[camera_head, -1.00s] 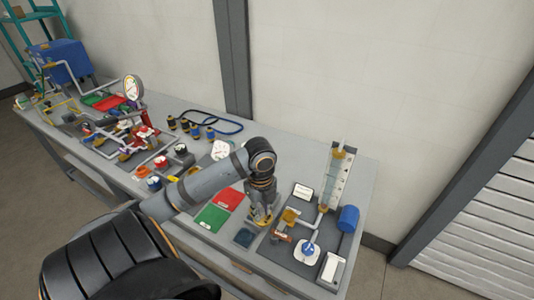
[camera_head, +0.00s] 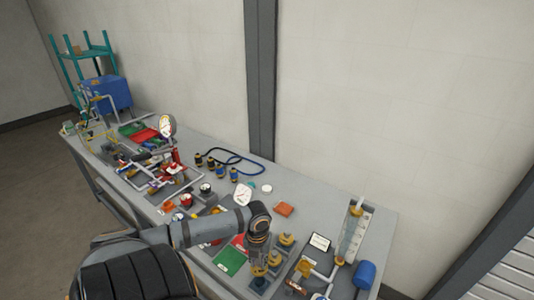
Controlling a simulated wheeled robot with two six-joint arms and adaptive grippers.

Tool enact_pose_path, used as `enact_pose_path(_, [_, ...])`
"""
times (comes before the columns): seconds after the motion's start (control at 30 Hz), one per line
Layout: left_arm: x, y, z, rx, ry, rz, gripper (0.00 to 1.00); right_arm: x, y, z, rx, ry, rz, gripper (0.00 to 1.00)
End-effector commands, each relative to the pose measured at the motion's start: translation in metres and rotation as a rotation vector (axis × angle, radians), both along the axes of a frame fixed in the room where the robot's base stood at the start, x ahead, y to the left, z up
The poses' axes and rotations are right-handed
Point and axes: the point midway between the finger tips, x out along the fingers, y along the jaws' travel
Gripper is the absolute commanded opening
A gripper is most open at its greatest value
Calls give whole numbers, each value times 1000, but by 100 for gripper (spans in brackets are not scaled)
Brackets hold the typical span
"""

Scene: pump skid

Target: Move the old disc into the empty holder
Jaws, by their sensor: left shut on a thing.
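My left gripper (camera_head: 259,272) points down at the front of the bench, right of the green mat (camera_head: 229,260). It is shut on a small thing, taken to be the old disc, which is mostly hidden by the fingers. Yellow shows at the fingertips. Two yellow-topped round pieces (camera_head: 287,240) stand just right of the gripper, on small dark bases. I cannot tell which holder is empty. My right gripper is not in view.
A sight-glass column (camera_head: 354,232) and a blue cylinder (camera_head: 365,274) stand at the right. Pipework, a dial gauge (camera_head: 167,125) and a blue box (camera_head: 112,92) fill the left.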

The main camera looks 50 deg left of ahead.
Motion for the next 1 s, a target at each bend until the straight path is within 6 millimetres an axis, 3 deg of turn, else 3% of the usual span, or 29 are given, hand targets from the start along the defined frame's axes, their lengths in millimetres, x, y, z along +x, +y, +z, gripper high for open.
enact_pose_path(0.37, [0,1,-11,1,-1,-9,0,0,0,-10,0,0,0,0])
enact_pose_path(0.87, [0,1,-60,1,-1,-9,0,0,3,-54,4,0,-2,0])
enact_pose_path(1.0, [0,1,-55,1,0,-9,0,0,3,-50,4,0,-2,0])
